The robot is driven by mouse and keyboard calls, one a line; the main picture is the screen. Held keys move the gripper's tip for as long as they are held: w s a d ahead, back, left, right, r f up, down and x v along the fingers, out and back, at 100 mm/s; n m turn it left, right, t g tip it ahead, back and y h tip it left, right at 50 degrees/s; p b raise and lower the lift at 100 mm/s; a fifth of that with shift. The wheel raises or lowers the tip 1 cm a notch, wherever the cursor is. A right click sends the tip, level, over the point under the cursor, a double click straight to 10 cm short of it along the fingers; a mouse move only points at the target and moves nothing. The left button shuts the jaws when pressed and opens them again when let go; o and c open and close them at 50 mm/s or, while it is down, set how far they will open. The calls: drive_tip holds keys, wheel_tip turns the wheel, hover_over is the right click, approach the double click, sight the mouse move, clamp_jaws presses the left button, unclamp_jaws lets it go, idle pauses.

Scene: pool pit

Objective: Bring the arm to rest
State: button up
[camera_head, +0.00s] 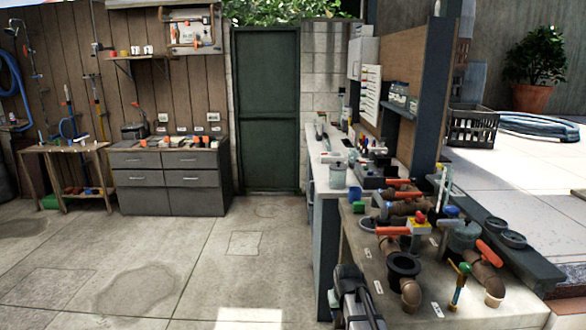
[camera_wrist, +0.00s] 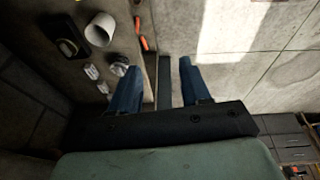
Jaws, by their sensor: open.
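My gripper (camera_wrist: 160,72) shows in the wrist view as two blue-grey fingers spread apart, with nothing held between them. A thin edge and the concrete floor show in the gap below. In the head view, a dark part of my arm (camera_head: 355,300) rises from the bottom edge, in front of the near end of the pipe bench (camera_head: 365,262). The fingers are hard to make out there. I see no contact between the gripper and any thing.
Brown pipes with red-orange handles (camera_head: 488,252) and a dark round flange (camera_head: 403,265) crowd the bench to the right of my arm. A white cylinder (camera_wrist: 100,29) lies left of the fingers in the wrist view. The concrete floor (camera_head: 215,270) to the left is clear.

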drive_tip(key=s+f+g, duration=0.5)
drive_tip(key=s+f, duration=1.6)
drive_tip(key=f, duration=0.2)
drive_tip(key=s+f+g, duration=0.2)
drive_tip(key=s+f, duration=0.3)
drive_tip(key=s, duration=0.8)
drive_tip(key=s+d+f+m+g, duration=0.1)
drive_tip(key=s+f, duration=0.4)
drive_tip(key=s, duration=0.9)
drive_tip(key=shift+s+f+g, duration=0.2)
drive_tip(key=shift+g, duration=0.7)
drive_tip(key=shift+c, duration=0.4)
